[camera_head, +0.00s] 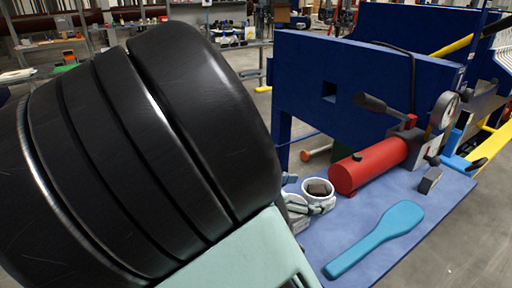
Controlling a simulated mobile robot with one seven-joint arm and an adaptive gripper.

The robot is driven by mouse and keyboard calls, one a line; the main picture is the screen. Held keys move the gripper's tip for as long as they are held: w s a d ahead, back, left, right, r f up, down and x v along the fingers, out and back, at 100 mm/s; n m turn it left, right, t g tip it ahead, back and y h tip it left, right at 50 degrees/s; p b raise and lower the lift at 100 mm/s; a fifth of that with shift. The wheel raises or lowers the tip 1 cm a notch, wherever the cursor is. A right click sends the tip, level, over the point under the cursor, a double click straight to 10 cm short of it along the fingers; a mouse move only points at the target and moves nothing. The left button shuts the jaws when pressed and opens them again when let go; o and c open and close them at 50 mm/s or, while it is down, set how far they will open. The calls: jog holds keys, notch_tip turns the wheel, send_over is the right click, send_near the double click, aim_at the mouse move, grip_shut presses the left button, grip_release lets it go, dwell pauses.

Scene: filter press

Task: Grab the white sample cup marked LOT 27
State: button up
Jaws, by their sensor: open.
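A white cup (317,186) with dark lumpy contents stands upright on the blue-topped table (375,262), left of the red cylinder. No LOT 27 marking can be read on it from here. My gripper (316,207) is open, with its grey fingers low at the cup's near side. Part of the cup's wall is hidden by them, and I cannot tell whether they touch it. My dark arm covers the left of the view and hides part of the gripper.
A red cylinder (368,166) with a lever and gauge (444,111) lies right of the cup. A turquoise paddle (378,238) lies in front of it. A small grey block (430,181) sits farther right. A blue machine frame (350,70) stands behind.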

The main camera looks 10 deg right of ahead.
aim_at(317, 190)
jog(key=b+x, duration=0.1)
jog(key=x, duration=0.3)
jog(key=shift+w+d, duration=0.15)
jog(key=shift+d, duration=0.1)
jog(key=shift+r, duration=0.1)
jog(key=shift+c, duration=0.3)
jog(key=c, duration=1.2)
